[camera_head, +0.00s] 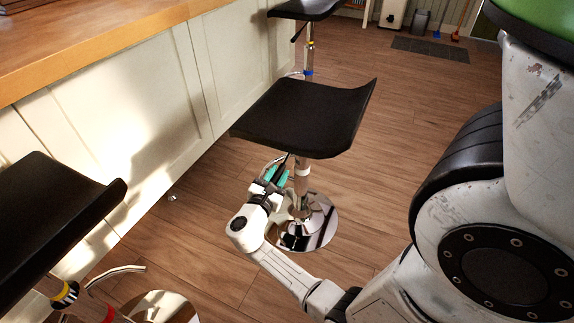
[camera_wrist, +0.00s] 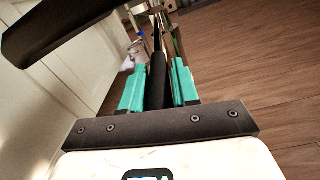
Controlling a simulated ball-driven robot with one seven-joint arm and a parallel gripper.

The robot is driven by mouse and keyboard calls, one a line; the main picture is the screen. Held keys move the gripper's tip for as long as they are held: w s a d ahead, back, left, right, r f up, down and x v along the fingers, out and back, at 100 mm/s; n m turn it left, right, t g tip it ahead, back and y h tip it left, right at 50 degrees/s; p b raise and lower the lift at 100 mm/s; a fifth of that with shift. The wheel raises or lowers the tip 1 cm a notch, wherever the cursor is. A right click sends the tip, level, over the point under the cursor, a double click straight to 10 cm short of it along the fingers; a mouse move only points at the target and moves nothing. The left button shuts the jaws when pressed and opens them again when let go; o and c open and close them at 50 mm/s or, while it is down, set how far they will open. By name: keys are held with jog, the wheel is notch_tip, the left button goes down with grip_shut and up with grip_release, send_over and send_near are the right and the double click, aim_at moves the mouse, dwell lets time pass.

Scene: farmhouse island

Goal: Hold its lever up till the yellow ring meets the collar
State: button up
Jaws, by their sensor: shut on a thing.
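A stool with a black seat (camera_head: 305,117) stands in the middle of the head view, on a chrome column (camera_head: 301,182) and a round shiny base (camera_head: 305,232). My gripper (camera_head: 276,175), with teal fingers, is below the seat, left of the column. In the wrist view it is shut on a black lever (camera_wrist: 157,82), which runs away from me between the fingers. The seat's edge (camera_wrist: 62,25) shows dark at the upper left there. On this stool I cannot make out a yellow ring or a collar; the seat hides the upper column.
A near stool (camera_head: 50,215) at left has a yellow ring (camera_head: 66,294) and a red ring (camera_head: 113,314). A far stool (camera_head: 307,8) has a yellow and a blue ring. The pale island (camera_head: 140,110) stands along the left. Wood floor (camera_head: 400,130) is clear to the right.

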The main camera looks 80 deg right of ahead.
aim_at(281, 149)
jog(key=c, duration=0.4)
jog(key=shift+s+d+r+p, duration=0.1)
jog(key=shift+r+p, duration=4.45)
jog(key=shift+r, duration=0.4)
dwell(0.4)
jog(key=shift+f+b, duration=0.5)
jog(key=shift+f, duration=0.25)
jog(key=o, duration=1)
jog(key=shift+c, duration=0.2)
jog(key=shift+a, duration=0.2)
